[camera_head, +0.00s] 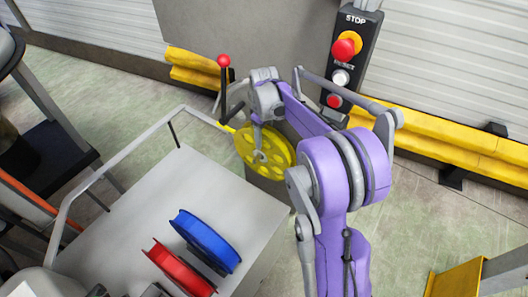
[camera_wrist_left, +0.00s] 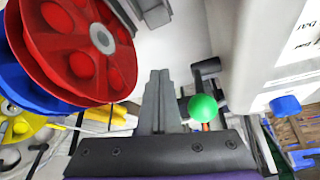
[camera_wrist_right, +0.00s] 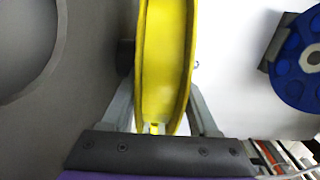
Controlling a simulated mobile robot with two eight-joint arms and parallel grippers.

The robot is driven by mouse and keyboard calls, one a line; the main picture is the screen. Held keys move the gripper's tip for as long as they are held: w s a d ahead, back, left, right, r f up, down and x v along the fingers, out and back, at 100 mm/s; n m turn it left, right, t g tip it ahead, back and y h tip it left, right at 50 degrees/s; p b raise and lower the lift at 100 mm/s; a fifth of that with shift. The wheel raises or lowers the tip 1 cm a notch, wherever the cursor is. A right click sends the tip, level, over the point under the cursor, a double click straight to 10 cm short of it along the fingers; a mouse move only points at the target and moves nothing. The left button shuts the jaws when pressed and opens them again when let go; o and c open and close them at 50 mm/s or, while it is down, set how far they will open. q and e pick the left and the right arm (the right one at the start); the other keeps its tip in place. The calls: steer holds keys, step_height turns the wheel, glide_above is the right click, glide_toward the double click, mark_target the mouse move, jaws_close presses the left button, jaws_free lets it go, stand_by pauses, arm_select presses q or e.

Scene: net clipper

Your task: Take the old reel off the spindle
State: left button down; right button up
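The yellow reel (camera_head: 264,152) is upright on the side of the grey machine, below a red-knobbed lever. My right gripper (camera_head: 259,140) is at it, one finger showing across its outer face. In the right wrist view the yellow reel (camera_wrist_right: 163,65) lies between the fingers of my right gripper (camera_wrist_right: 163,95), which seem to touch both rims. The spindle is mostly hidden; a dark piece (camera_wrist_right: 126,56) shows behind the reel. My left gripper (camera_wrist_left: 157,98) is empty with its fingers together, beside a red reel (camera_wrist_left: 75,50).
A blue reel (camera_head: 205,240) and the red reel (camera_head: 178,268) stand on the grey cart top (camera_head: 150,190), which has a rail at its left. A control box (camera_head: 342,60) with a stop button hangs behind my right arm. A green knob (camera_wrist_left: 202,107) is close to my left gripper.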

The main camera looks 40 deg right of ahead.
jaws_close()
steer(key=shift+r, duration=0.15)
stand_by(0.4)
